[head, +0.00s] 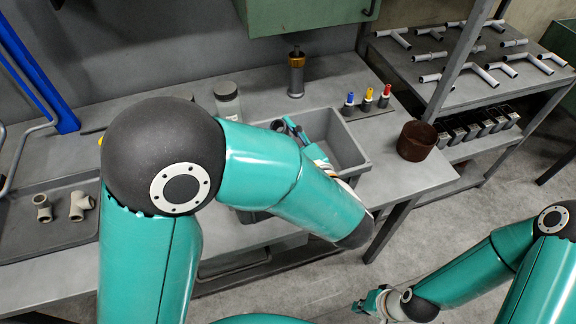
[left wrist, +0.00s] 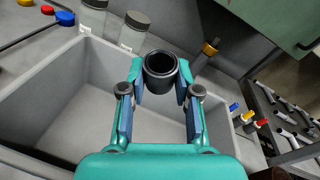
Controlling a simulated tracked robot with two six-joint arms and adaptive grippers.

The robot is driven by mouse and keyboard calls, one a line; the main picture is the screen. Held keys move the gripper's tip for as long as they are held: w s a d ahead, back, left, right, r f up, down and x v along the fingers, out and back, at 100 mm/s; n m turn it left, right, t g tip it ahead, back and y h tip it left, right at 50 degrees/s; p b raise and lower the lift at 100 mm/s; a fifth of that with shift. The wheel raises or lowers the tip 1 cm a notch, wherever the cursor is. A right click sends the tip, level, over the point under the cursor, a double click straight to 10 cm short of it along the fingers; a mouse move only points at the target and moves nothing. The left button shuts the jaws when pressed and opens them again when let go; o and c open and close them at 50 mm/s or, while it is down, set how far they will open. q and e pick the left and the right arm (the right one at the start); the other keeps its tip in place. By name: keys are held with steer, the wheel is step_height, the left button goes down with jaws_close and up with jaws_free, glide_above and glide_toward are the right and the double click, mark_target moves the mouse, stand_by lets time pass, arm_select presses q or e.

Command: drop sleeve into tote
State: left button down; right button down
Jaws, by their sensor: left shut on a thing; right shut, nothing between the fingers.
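The sleeve (left wrist: 161,72) is a short black tube with an open round end, in the left wrist view. My left gripper (left wrist: 158,92) is shut on it, one finger on each side. The tote (left wrist: 62,98) is a grey open bin below and around the gripper. In the head view the tote (head: 352,150) sits on the bench, and my left gripper (head: 296,130) is over it, partly hidden by my arm. My right gripper (head: 368,302) is shut and empty, low over the floor, away from the bench.
Behind the tote stand a grey-lidded jar (head: 228,100) and a brass-topped cylinder (head: 296,75). Small blue, yellow and red-topped pieces (head: 367,99) and a brown pot (head: 416,141) are to its right. A tray (head: 20,230) with pipe fittings lies left. A rack (head: 440,70) stands right.

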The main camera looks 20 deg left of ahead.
arm_select(q)
steer(key=c, duration=0.7)
jaws_free()
steer(key=shift+c, duration=0.2)
step_height(320, 180, up, 10)
steer(key=shift+f, duration=0.1)
